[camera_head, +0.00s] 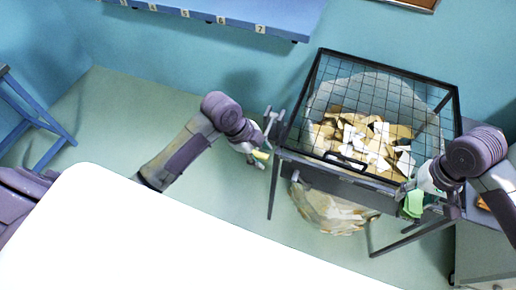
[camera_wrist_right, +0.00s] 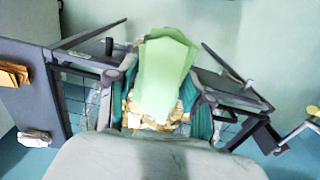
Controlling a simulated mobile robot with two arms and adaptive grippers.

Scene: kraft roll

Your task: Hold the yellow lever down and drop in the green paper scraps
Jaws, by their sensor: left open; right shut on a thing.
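The yellow lever (camera_head: 261,155) is a small yellow piece at the left side of the black-framed mesh bin (camera_head: 319,75). My left gripper (camera_head: 265,140) is open around or right beside the lever; I cannot tell whether it touches. My right gripper (camera_head: 416,188) is shut on the green paper scraps (camera_head: 413,204) near the bin's front right corner. In the right wrist view the green scraps (camera_wrist_right: 162,75) stick out between the fingers, above brown and white paper. The mesh covers the bin's top, and brown and white scraps (camera_head: 365,140) show through it.
A pale, bulging bag (camera_head: 330,212) with scraps hangs under the bin between its legs. A grey cabinet (camera_head: 483,245) stands at the right; the right wrist view shows brown paper (camera_wrist_right: 13,73) on it. A white surface (camera_head: 150,235) fills the front left. A blue numbered shelf (camera_head: 230,12) is behind.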

